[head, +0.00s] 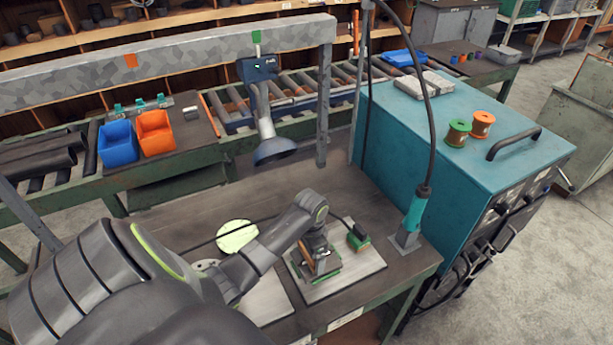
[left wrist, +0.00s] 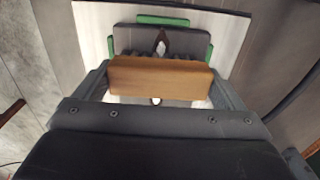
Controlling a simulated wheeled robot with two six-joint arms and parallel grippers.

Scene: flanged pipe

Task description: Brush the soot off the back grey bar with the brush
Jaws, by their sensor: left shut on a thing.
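My left gripper (head: 320,265) is over the pale plate (head: 350,283) at the right of the bench. In the left wrist view its fingers (left wrist: 160,85) are shut on a brown wooden block (left wrist: 160,78), which looks like the brush's handle. Dark tufts show just beyond the block. A dark grey piece (left wrist: 130,38) between green brackets (left wrist: 163,20) lies close beneath; I cannot tell whether the brush touches it. A long grey beam (head: 190,58) crosses the back of the head view. I cannot tell whether it is the task's bar, and I see no clear soot. My right gripper is not in view.
A small green-and-dark block (head: 357,236) is on the same plate. A cable post with a teal sleeve (head: 413,215) stands at the bench's right corner, beside a teal cabinet (head: 470,120). A lamp-like hood (head: 273,151) hangs over the bench. A pale green disc (head: 237,235) lies left.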

